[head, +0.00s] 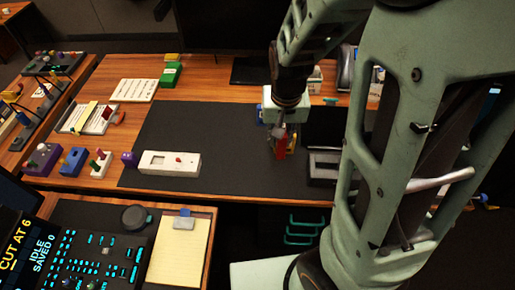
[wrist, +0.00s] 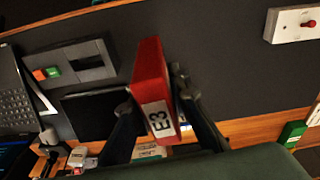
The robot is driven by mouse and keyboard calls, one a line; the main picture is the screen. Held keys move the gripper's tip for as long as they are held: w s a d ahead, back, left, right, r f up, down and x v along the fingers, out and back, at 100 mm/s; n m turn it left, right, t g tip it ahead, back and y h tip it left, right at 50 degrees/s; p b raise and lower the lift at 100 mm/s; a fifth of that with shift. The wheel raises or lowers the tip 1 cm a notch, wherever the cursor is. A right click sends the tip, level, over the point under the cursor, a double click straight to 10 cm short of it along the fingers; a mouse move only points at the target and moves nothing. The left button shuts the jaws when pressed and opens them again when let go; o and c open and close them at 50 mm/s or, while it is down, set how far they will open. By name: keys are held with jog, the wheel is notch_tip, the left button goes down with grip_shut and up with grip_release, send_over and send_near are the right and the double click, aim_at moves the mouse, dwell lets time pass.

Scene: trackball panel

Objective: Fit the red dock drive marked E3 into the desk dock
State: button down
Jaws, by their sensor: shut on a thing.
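My gripper (head: 282,138) is shut on the red dock drive (wrist: 150,72), one finger on each side of it in the wrist view. A white label reading E3 faces the wrist camera at the drive's near end. In the head view the drive (head: 279,148) hangs below the gripper, above the dark desk mat. The grey desk dock (head: 323,157), with dark recesses, lies to the right of the drive in the head view. In the wrist view the dock (wrist: 98,73) is left of the drive, and they look apart.
A white box with a red knob (head: 160,163) lies on the mat, left of the gripper. A small orange and green item (wrist: 46,73) is at the dock in the wrist view, near a laptop (wrist: 15,95). The mat (head: 215,130) between box and gripper is clear.

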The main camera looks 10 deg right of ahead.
jog(key=s+a+f+m+b, duration=0.1)
jog(key=s+f+b, duration=0.3)
jog(key=s+f, duration=0.1)
jog(key=b, duration=0.3)
send_over(266, 157)
jog(key=f, duration=0.9)
jog(key=shift+s, duration=0.4)
jog(key=shift+w+f, duration=0.15)
jog(key=shift+f, duration=0.15)
jog(key=shift+a+f, duration=0.1)
jog(key=shift+f, duration=1.4)
jog(key=shift+f+b, duration=0.2)
jog(key=shift+b, duration=0.2)
jog(key=c, duration=1.8)
grip_release()
